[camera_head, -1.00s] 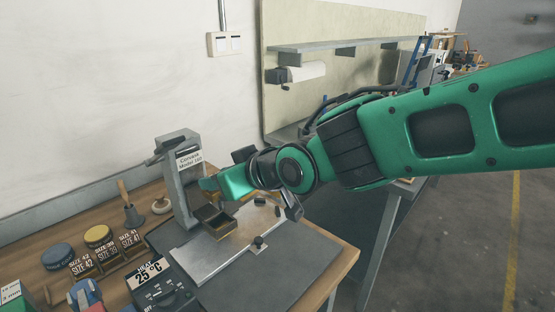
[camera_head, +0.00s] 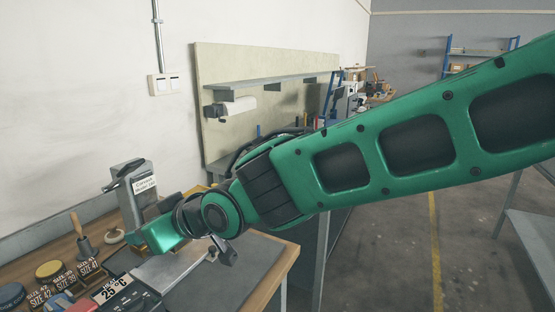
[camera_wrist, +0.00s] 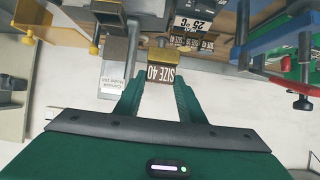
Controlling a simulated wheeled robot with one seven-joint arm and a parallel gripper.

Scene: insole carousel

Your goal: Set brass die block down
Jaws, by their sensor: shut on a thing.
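A brass die block (camera_wrist: 160,62) with a dark "SIZE 40" label is between the green fingers of my gripper (camera_wrist: 158,88) in the wrist view. The gripper is shut on it. In the head view my gripper (camera_head: 163,236) is low over the bench, just in front of the grey press (camera_head: 134,205) with a white label. The gripper hides most of the block and the bench under it there. The wrist view does not show clearly whether the block touches a surface below.
A rack of size-labelled blocks (camera_head: 66,280) stands at the left, beside yellow and blue round lids. A heater box (camera_head: 118,289) reading 25 °C is at the front. A grey mat (camera_head: 220,276) covers the bench to the right, with a clamp lever near it.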

